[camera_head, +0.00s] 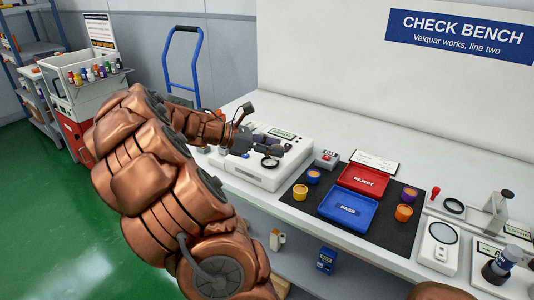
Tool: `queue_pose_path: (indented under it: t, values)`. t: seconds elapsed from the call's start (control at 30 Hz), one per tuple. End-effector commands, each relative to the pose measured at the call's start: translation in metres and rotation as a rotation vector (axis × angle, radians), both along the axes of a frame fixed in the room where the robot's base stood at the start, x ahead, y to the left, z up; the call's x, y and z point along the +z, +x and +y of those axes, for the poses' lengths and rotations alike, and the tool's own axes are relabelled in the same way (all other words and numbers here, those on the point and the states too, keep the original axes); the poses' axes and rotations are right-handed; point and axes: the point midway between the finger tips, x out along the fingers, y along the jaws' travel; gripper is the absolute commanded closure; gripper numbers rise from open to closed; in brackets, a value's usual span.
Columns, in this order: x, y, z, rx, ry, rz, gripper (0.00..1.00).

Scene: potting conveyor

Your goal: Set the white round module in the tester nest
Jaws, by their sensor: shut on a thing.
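My gripper (268,147) is dark and small in this view, above the white tester (262,178) at the left part of the bench. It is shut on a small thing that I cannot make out. No white round module shows clearly anywhere. I cannot tell how far above the tester the fingers are.
Right of the tester, a black mat (291,207) bears a red REJECT tray (363,178), a blue PASS tray (348,209) and several coloured round modules (404,213). A grey box with a red button (327,158) stands behind. A white instrument (439,248) stands farther right.

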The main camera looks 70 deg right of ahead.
Motion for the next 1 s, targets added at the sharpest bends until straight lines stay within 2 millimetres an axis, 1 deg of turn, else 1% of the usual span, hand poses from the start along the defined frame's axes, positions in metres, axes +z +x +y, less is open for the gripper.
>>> queue_pose_path:
  t: [0.03,0.17,0.43,0.6,0.7,1.0]
  values:
    - [-0.001,0.006,-0.004,0.0,0.002,0.001,1.0]
    - [-0.002,0.016,-0.01,-0.001,0.002,0.003,1.0]
    - [-0.003,0.024,-0.016,-0.001,0.002,0.002,1.0]
    - [-0.026,0.024,-0.016,0.0,0.003,0.005,1.0]
    - [-0.037,0.024,-0.016,0.0,0.002,0.003,1.0]
    - [-0.039,0.024,-0.015,0.0,0.001,0.002,1.0]
